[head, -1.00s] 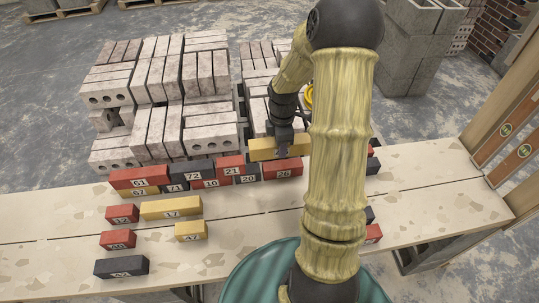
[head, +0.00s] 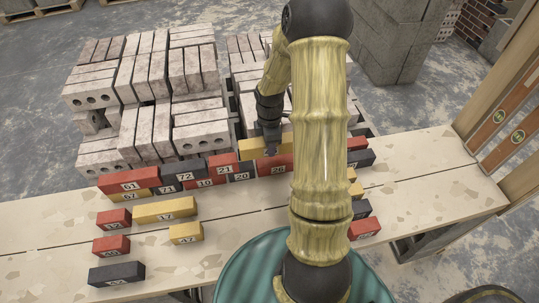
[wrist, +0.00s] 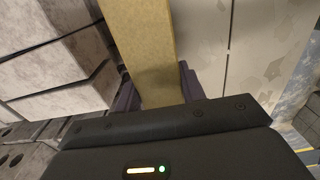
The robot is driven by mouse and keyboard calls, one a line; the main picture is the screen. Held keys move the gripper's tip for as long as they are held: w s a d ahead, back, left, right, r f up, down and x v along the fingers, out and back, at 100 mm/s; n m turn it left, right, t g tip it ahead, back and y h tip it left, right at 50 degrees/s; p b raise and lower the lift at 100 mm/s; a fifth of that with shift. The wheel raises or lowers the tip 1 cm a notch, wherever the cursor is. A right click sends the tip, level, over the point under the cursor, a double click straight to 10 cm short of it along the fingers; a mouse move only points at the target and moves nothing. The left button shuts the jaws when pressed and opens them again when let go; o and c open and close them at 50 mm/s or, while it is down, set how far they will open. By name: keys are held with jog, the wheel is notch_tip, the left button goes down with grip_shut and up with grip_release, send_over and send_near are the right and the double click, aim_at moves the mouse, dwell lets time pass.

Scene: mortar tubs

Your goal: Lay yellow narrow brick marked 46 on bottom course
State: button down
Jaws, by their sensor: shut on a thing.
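My gripper (head: 270,148) is shut on a yellow brick (head: 252,146), just behind and above the red brick marked 26 (head: 270,168). In the wrist view the held brick (wrist: 146,50) runs away from between the jaws (wrist: 158,88). Its number is not visible, and I cannot tell its exact height. The laid row on the plank table has a bottom course with the yellow brick 67 (head: 112,195), dark 71, red 10, dark 20 and red 26. Red 61 (head: 115,184), dark 72 (head: 180,175) and red 21 (head: 222,166) lie on top. My arm hides the row right of 26.
Loose bricks lie in front of the row: yellow 17 (head: 165,210), yellow 47 (head: 187,233), several red and dark ones. More bricks (head: 360,209) stand right of my arm, partly hidden. Stacked pale blocks (head: 140,85) stand close behind the table. The table's right end (head: 440,180) is clear.

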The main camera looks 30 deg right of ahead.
jog(key=shift+f, duration=0.7)
notch_tip(320, 180, down, 4)
jog(key=shift+w+r+b, duration=0.1)
jog(key=shift+r+b, duration=0.15)
jog(key=shift+b, duration=0.05)
jog(key=shift+d+f, duration=0.1)
jog(key=shift+f, duration=0.15)
jog(key=c, duration=0.8)
grip_release()
jog(key=shift+c, duration=0.2)
